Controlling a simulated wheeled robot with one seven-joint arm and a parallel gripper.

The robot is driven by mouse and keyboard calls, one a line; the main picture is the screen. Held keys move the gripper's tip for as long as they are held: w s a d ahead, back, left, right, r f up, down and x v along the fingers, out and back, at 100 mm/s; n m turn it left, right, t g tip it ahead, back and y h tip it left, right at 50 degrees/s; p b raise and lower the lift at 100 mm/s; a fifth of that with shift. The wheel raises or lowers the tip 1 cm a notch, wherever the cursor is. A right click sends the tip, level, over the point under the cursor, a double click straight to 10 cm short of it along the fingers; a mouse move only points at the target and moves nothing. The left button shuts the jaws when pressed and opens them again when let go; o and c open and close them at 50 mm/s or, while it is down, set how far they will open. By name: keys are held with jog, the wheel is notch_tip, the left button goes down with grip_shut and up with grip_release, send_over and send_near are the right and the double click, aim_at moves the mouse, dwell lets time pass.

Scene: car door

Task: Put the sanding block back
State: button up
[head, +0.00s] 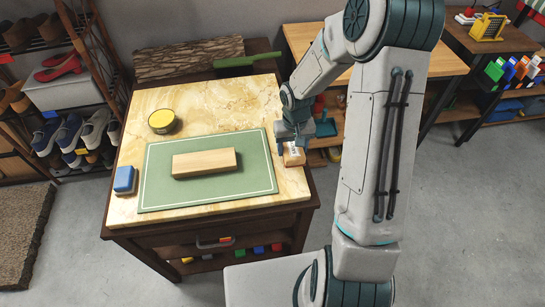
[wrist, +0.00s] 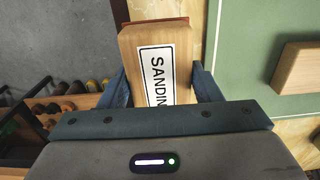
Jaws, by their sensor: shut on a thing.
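The sanding block (wrist: 140,38) is a wooden block with a reddish underside and a white label reading "SANDIN", the rest of the word hidden by my gripper. My gripper (wrist: 162,84) is shut on it, one finger on each side. In the head view the sanding block (head: 294,157) is at the right edge of the marble-topped table (head: 225,97), below my gripper (head: 291,142). I cannot tell whether it touches the tabletop. A plain wooden board (head: 204,162) lies on the green mat (head: 158,188); it also shows in the wrist view (wrist: 300,68).
A yellow-topped tin (head: 162,121) and a blue block (head: 124,180) stand on the table's left side. A green-handled tool (head: 247,60) lies at the back. Shoe racks (head: 80,140) are at left. A wooden workbench (head: 310,45) stands behind my arm. The marble's back right is clear.

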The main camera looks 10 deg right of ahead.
aim_at(304, 153)
jog(key=s+d+r+b, duration=0.1)
jog(key=b, duration=0.1)
jog(key=s+d+r+b, duration=0.1)
jog(key=s+b, duration=0.1)
jog(key=shift+s+d+r, duration=0.15)
jog(key=shift+d+r, duration=0.2)
jog(key=shift+r, duration=0.05)
jog(key=s+r+b, duration=0.4)
jog(key=s+b, duration=0.1)
jog(key=s, duration=0.1)
jog(key=w+a+f, duration=0.1)
jog(key=w+f, duration=0.1)
jog(key=w, duration=0.1)
jog(key=w+a+f, duration=0.1)
jog(key=w+f, duration=0.1)
jog(key=w, duration=0.1)
jog(key=w+a+f, duration=0.2)
jog(key=w+f, duration=0.1)
jog(key=w, duration=0.1)
jog(key=shift+w, duration=0.1)
jog(key=shift+f+b, duration=0.45)
jog(key=shift+f, duration=1.55)
jog(key=shift+f, duration=0.1)
jog(key=o, duration=0.5)
jog(key=shift+f, duration=0.1)
jog(key=shift+o, duration=0.9)
